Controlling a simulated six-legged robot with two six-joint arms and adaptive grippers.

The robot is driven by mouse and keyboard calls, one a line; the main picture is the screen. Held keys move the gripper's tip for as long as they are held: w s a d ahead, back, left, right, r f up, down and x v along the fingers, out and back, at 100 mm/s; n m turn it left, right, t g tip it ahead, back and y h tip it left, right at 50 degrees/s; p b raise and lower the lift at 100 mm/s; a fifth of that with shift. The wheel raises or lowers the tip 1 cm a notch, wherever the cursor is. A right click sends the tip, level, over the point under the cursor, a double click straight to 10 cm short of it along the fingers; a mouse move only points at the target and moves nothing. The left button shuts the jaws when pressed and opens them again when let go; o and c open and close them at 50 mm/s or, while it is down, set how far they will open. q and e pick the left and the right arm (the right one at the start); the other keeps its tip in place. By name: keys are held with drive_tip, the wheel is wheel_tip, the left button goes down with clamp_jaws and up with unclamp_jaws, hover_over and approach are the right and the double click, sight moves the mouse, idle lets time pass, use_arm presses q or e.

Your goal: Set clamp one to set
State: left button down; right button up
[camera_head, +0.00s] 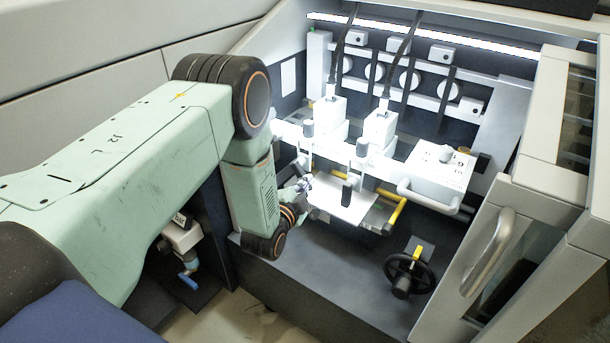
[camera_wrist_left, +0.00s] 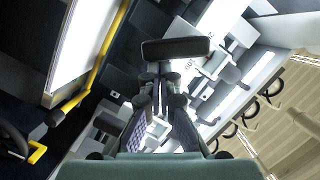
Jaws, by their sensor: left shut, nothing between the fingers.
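My left gripper (camera_head: 305,182) is at the left end of the white plate (camera_head: 345,200) in the head view. It is shut and empty. In the wrist view its fingertips (camera_wrist_left: 160,84) come together just below a dark, rounded bar (camera_wrist_left: 175,48); I cannot tell whether they touch it. No label marks clamp one. Dark knobs stand on the white machine heads, one at the left (camera_head: 308,129) and one in the middle (camera_head: 362,147). A dark upright handle (camera_head: 347,192) stands at the plate. Which of these is clamp one, and its setting, I cannot tell.
A yellow-handled bar (camera_head: 396,215) runs beside the plate. A black handwheel (camera_head: 409,272) is at the front. A cabinet door with a grey handle (camera_head: 487,252) bounds the right side.

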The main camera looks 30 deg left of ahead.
use_arm(q)
drive_tip(key=f+m, duration=0.1)
drive_tip(key=m, duration=0.1)
drive_tip(key=a+f+m+t+b, duration=0.1)
drive_tip(key=m, duration=0.1)
drive_tip(key=shift+w+a+m+y, duration=0.1)
drive_tip(key=shift+w+m+y, duration=0.05)
drive_tip(key=shift+m+y, duration=0.2)
use_arm(e)
drive_tip(key=shift+w+f, duration=0.1)
drive_tip(key=shift+f, duration=0.45)
